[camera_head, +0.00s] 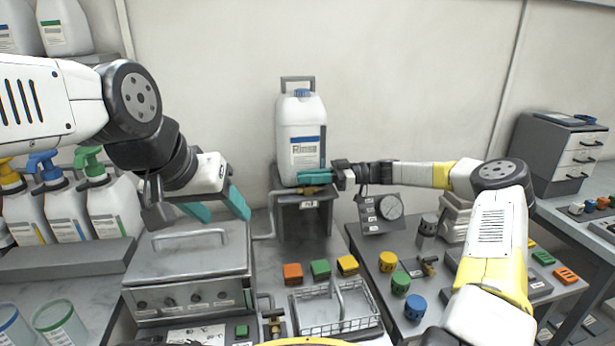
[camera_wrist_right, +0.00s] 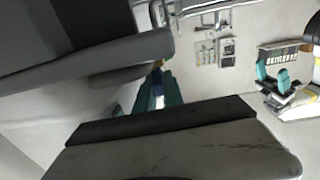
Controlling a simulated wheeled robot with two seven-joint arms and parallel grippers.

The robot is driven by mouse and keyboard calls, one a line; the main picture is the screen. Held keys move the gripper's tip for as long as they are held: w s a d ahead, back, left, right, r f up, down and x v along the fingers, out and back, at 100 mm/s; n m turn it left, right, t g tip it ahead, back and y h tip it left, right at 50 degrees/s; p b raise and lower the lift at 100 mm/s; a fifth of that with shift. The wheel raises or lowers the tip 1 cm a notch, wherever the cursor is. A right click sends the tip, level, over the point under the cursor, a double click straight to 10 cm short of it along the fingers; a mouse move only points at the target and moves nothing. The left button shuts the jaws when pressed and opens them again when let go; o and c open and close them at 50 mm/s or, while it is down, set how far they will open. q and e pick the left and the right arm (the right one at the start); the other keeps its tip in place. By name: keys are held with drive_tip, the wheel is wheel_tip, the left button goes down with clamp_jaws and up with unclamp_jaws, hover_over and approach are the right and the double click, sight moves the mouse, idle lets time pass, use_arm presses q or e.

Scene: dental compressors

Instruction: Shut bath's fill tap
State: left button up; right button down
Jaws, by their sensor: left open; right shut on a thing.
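The Rinse jug (camera_head: 302,140) stands on a raised grey stand (camera_head: 304,222). A brass fill tap (camera_head: 312,191) sits at the jug's foot, with a pipe running from the stand towards the grey lidded bath (camera_head: 190,268). My right gripper (camera_head: 318,180) is at this tap, shut on its handle; its teal fingers hide most of the handle. In the right wrist view the teal fingers (camera_wrist_right: 154,98) are close together with a blue and white bit between them. My left gripper (camera_head: 217,206) is open and empty above the bath's lid; it also shows open in the wrist view (camera_wrist_right: 272,80).
A second brass tap (camera_head: 273,322) is at the bath's right front. A wire basket (camera_head: 335,308) and coloured blocks (camera_head: 320,269) lie in front of the stand. Pump bottles (camera_head: 110,205) stand at left. A gauge (camera_head: 390,207) and several coloured knobs (camera_head: 400,283) are at right.

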drive_tip(key=m+t, duration=0.2)
drive_tip(key=t, duration=0.1)
drive_tip(key=m+t, duration=0.3)
drive_tip(key=t, duration=0.1)
drive_tip(key=shift+s+h, duration=0.15)
drive_tip(key=shift+h, duration=0.15)
drive_tip(key=m+t+h, duration=0.1)
drive_tip(key=m+t, duration=0.1)
drive_tip(key=t, duration=0.1)
drive_tip(key=m+t+h, duration=0.2)
drive_tip(key=t, duration=0.1)
drive_tip(key=shift+r+t, duration=0.1)
drive_tip(key=shift+t, duration=0.2)
drive_tip(key=m+t+h, duration=0.2)
drive_tip(key=m+h, duration=0.1)
drive_tip(key=h, duration=0.1)
drive_tip(key=m+t+h, duration=0.3)
drive_tip(key=shift+a+h, duration=0.15)
drive_tip(key=shift+h, duration=0.25)
drive_tip(key=shift+m+t+h, duration=0.6)
drive_tip(key=shift+m+h, duration=0.3)
drive_tip(key=shift+h, duration=0.3)
drive_tip(key=shift+d+m+h, duration=0.2)
drive_tip(key=shift+m+h, duration=0.1)
drive_tip(key=shift+h, duration=0.1)
drive_tip(key=shift+f, duration=0.2)
drive_tip(key=c, duration=1.4)
unclamp_jaws()
drive_tip(key=shift+w, duration=0.2)
drive_tip(key=shift+c, duration=0.2)
